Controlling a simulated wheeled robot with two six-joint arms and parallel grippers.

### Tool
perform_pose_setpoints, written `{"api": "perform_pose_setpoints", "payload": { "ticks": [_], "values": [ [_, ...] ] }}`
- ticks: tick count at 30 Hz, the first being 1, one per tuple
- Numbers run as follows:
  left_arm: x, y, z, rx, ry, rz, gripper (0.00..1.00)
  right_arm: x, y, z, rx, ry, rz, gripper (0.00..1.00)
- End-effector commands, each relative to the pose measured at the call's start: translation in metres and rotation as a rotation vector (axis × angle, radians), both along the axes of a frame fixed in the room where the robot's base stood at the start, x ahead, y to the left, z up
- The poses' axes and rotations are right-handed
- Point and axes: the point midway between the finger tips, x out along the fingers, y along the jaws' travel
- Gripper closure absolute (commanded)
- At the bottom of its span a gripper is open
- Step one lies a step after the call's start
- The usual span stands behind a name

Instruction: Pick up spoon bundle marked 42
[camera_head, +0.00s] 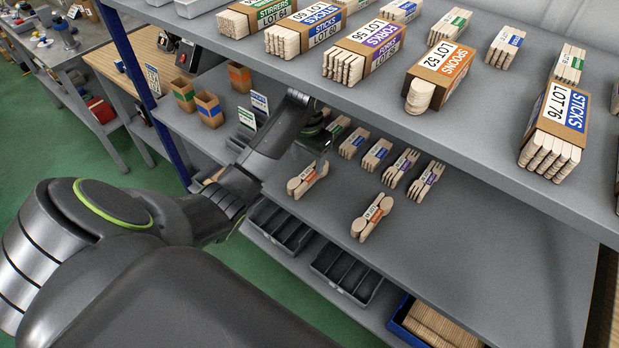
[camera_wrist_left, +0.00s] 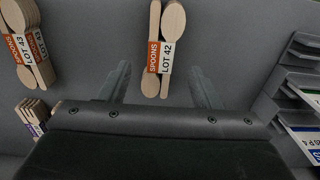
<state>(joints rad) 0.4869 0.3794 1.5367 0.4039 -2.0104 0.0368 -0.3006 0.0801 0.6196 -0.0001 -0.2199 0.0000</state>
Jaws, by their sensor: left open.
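The spoon bundle marked LOT 42 (camera_wrist_left: 166,50) lies flat on the grey lower shelf, with an orange and white SPOONS band. It is the left of two spoon bundles in the head view (camera_head: 307,180). My left gripper (camera_head: 316,141) hangs over the shelf just behind it. In the left wrist view its two fingers (camera_wrist_left: 160,82) are apart, and the bundle's near end appears between them, with nothing gripped. Whether they are at the bundle's height is hard to tell. My right gripper is not in view.
The LOT 43 spoon bundle (camera_wrist_left: 27,45) lies to one side, also in the head view (camera_head: 373,217). Fork bundles (camera_head: 400,168) and stick bundles lie behind. The upper shelf (camera_head: 480,125) overhangs close to my arm. Dark card holders (camera_wrist_left: 300,65) stand on the other side.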

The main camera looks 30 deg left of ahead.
Motion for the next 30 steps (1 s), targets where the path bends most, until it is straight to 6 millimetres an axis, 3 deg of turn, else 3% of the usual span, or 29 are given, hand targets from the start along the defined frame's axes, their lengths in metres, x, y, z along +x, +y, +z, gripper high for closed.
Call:
{"api": "perform_pose_setpoints", "payload": {
  "ticks": [2,14,22,30],
  "values": [
    [0.000,0.000,-0.007,0.000,0.000,0.000,0.43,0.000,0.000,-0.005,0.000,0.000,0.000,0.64],
    [0.001,0.000,-0.052,-0.002,0.002,-0.001,0.43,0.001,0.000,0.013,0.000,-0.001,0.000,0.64],
    [0.001,0.000,-0.057,0.000,0.001,-0.002,0.43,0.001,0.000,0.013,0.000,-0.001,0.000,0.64],
    [0.001,0.000,-0.056,0.000,0.001,-0.002,0.77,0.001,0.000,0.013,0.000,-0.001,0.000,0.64]
  ]
}}
